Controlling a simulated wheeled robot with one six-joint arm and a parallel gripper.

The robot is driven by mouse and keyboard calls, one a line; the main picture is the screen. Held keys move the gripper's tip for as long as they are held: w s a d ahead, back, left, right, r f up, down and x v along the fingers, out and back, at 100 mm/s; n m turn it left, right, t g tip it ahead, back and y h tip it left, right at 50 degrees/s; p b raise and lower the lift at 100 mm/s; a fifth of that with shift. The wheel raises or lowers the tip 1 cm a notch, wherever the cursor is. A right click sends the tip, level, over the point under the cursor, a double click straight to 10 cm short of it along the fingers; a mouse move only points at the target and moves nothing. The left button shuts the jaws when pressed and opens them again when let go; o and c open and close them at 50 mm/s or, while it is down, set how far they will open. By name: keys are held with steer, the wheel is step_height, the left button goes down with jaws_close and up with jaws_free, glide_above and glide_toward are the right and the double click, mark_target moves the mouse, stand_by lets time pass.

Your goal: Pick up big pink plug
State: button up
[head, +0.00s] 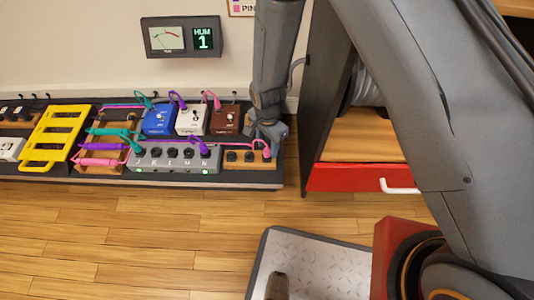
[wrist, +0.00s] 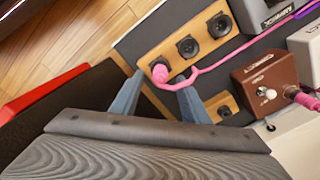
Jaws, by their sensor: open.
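A big pink plug (wrist: 160,74) stands in a socket of a wooden block with black sockets, its pink cable running off to the upper right in the wrist view. In the head view the same plug (head: 266,151) shows at the right end of the wooden block (head: 240,156). My gripper (wrist: 160,86) is open, its two fingers on either side of the plug's near end in the wrist view. I cannot tell whether they touch it. In the head view my gripper (head: 267,138) is low over the block, partly hiding it.
Blue, white and brown pedals (head: 225,121) stand behind a grey switch box (head: 172,157). Another pink plug (head: 100,161) lies in a wooden rack on the left, beside a yellow frame (head: 53,138). A dark cabinet with a red drawer (head: 350,178) stands close on the right.

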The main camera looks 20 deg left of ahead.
mark_target(267, 148)
step_height(267, 148, down, 2)
steer(key=shift+f+b, duration=0.25)
steer(key=shift+b, duration=0.05)
steer(key=shift+a, duration=0.1)
steer(key=shift+c, duration=0.3)
jaws_close()
steer(key=shift+r, duration=0.15)
step_height(267, 148, up, 10)
steer(key=p, duration=0.3)
